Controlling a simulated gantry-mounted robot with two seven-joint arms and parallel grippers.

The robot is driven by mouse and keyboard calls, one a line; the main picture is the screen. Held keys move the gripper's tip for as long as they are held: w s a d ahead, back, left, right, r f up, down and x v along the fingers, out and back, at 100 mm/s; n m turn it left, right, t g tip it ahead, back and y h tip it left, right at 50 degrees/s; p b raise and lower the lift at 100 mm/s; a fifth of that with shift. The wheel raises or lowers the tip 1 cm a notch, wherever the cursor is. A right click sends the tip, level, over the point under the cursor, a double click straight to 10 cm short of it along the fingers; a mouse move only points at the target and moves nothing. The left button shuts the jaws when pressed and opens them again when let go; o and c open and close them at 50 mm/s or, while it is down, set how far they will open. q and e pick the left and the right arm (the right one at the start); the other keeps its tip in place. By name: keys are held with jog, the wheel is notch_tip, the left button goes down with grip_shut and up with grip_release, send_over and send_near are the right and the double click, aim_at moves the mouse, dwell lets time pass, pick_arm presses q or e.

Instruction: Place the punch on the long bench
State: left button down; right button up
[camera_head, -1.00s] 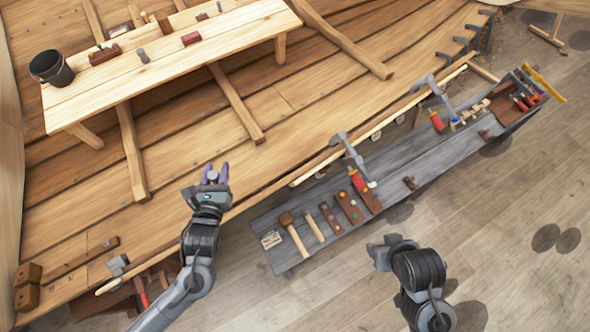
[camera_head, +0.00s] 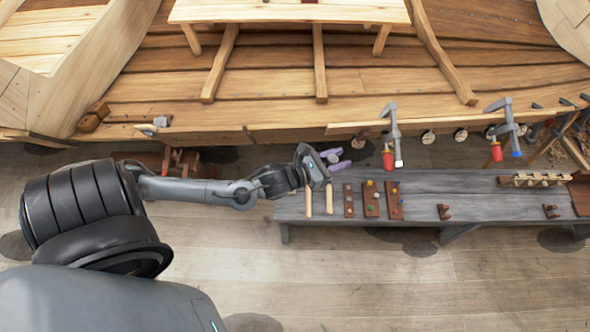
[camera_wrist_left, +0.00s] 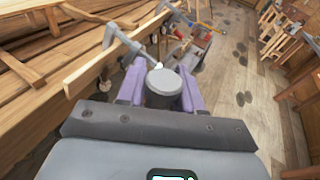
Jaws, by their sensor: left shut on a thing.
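The long bench (camera_head: 470,190) is a grey plank bench running along the hull's near side in the head view. My left gripper (camera_head: 333,160) is above the bench's left part, close to its rear edge. In the left wrist view, my left gripper (camera_wrist_left: 161,92) has its purple fingers shut on the punch (camera_wrist_left: 164,82), a grey round-topped cylinder with a darker body. In the head view the punch is small and mostly hidden by the fingers. I cannot tell its height above the bench. My right gripper is out of view.
Wooden-handled tools (camera_head: 329,200) and brown blocks (camera_head: 371,200) lie on the bench's left part. Grey clamps (camera_head: 393,135) with red handles hang on the hull edge behind. A wooden rack (camera_head: 537,181) stands farther right. Bare bench shows between the small brown holders.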

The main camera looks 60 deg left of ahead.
pick_arm(q)
jog(key=s+a+f+m+g+h+b, duration=0.2)
jog(key=s+a+f+b, duration=0.45)
jog(key=f+b, duration=1.1)
jog(key=s+a+f+m+h+b, duration=0.4)
jog(key=a+f+b, duration=0.3)
jog(key=f+b, duration=1.05)
jog(key=s+a+f+m+g+h+b, duration=0.1)
jog(key=s+a+f+h+b, duration=0.35)
jog(key=f+b, duration=1.35)
jog(key=y+b, duration=0.1)
jog(key=b, duration=0.2)
send_over(290, 213)
notch_tip(290, 213, down, 10)
notch_tip(290, 213, down, 4)
jog(key=b, duration=0.3)
jog(key=shift+d, duration=0.1)
jog(key=shift+f, duration=0.1)
